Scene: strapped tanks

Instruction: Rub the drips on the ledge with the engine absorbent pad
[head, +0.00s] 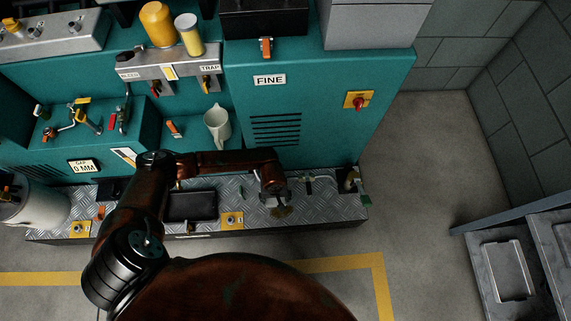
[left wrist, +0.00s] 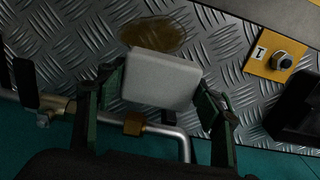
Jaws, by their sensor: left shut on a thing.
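The ledge (head: 330,206) is a strip of diamond-pattern metal plate along the foot of the teal machine. A brown, wet-looking patch of drips (head: 282,212) lies on it, and the patch also shows at the top of the left wrist view (left wrist: 155,34). My left gripper (head: 273,198) is over the ledge beside the drips. In the left wrist view its green fingers (left wrist: 163,97) are shut on the pale grey absorbent pad (left wrist: 160,80). The pad's far edge overlaps the near edge of the patch; I cannot tell whether it touches the plate. The right gripper is not in view.
A dark tray (head: 192,205) and yellow plates with bolts (head: 232,220) sit on the ledge left of the gripper. A bent metal pipe (left wrist: 175,133) runs close beneath the gripper. A white pot (head: 38,204) is far left.

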